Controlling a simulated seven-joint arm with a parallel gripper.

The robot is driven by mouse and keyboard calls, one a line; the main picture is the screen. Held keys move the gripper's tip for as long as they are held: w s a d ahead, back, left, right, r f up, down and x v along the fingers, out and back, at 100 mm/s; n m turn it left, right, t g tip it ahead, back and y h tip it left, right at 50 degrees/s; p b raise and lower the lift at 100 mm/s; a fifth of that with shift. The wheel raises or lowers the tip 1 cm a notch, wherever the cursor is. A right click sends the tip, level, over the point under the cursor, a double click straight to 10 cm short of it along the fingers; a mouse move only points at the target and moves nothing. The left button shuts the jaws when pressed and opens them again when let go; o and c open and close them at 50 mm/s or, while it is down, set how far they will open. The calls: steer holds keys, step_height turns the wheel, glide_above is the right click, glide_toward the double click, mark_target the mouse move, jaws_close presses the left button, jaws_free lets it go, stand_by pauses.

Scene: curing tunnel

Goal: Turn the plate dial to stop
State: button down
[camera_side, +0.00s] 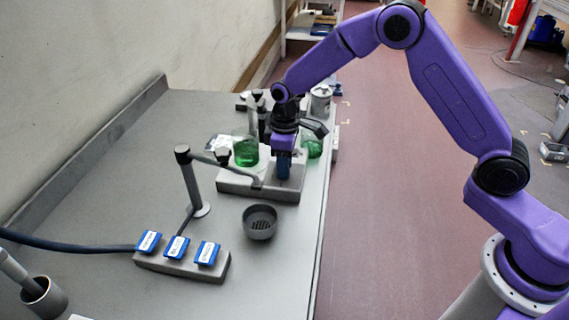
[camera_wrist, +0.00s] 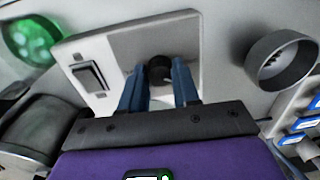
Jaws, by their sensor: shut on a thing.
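The plate (camera_side: 230,185) is a light grey box on the bench, and its front face (camera_wrist: 200,42) fills the middle of the wrist view. The dial (camera_wrist: 159,66) is a small dark round knob in that face. My gripper (camera_wrist: 160,80) has its two blue fingers on either side of the dial and is shut on it. In the side view my gripper (camera_side: 284,177) points down at the right part of the plate and hides the dial. A rocker switch (camera_wrist: 89,76) sits left of the dial in the wrist view. I cannot read any marks around the dial.
A glass of green liquid (camera_side: 246,152) stands by the plate, with another green vessel (camera_side: 314,148) behind my gripper. A grey cup with a holed bottom (camera_side: 260,223) stands in front. A block with blue labelled switches (camera_side: 180,264) and a jointed stand (camera_side: 192,185) are nearby.

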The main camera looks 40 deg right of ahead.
steer(key=n, duration=0.6)
steer(key=shift+w+n, duration=0.1)
steer(key=shift+n, duration=0.2)
steer(key=shift+r, duration=0.1)
stand_by(0.3)
steer(key=c, duration=0.8)
jaws_free()
steer(key=r, duration=1.7)
steer(key=shift+w+r, duration=0.2)
steer(key=shift+w, duration=0.15)
steer(key=s+d+m, duration=0.1)
steer(key=s+d, duration=0.1)
steer(key=s, duration=1.6)
steer(key=s+d+f, duration=0.1)
steer(key=s+d, duration=0.2)
steer(key=s, duration=0.3)
steer(key=s+d+f+m, duration=0.1)
steer(key=s+d+f, duration=0.1)
steer(key=s, duration=0.4)
steer(key=s+d+f+m, duration=0.1)
steer(key=s+d, duration=0.3)
steer(key=s, duration=0.2)
steer(key=shift+s+d+f+t, duration=0.1)
steer(key=shift+d+f+t, duration=0.1)
steer(key=shift+d+t, duration=0.1)
